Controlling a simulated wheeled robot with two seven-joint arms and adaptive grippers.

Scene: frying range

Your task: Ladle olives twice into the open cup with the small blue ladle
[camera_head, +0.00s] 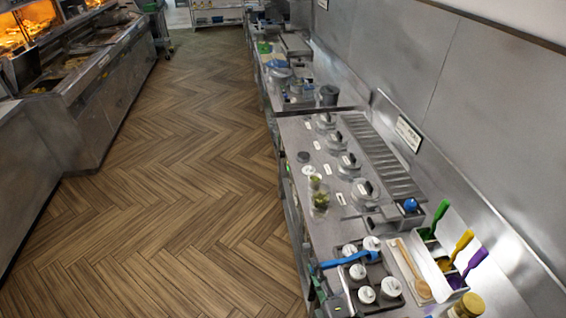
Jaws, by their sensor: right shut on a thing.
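The small blue ladle (345,259) shows as a blue handle, held roughly level over the left edge of the dark tray of lidded cups. My right gripper (322,274) is at the bottom, by the handle's left end, and is shut on it. The ladle's bowl is hard to make out. A clear glass vessel (320,201) with green contents, apparently olives, stands on the left edge of the counter, farther away than the gripper. I cannot tell which vessel is the open cup. My left gripper is not in view.
A dark tray (379,308) holds several white-lidded cups (366,294). Beside it lies a wooden spoon (412,270). A white holder carries green (440,213), yellow (462,243) and purple (476,262) handles. Lidded pots (348,162) line the counter. The wooden floor at left is clear.

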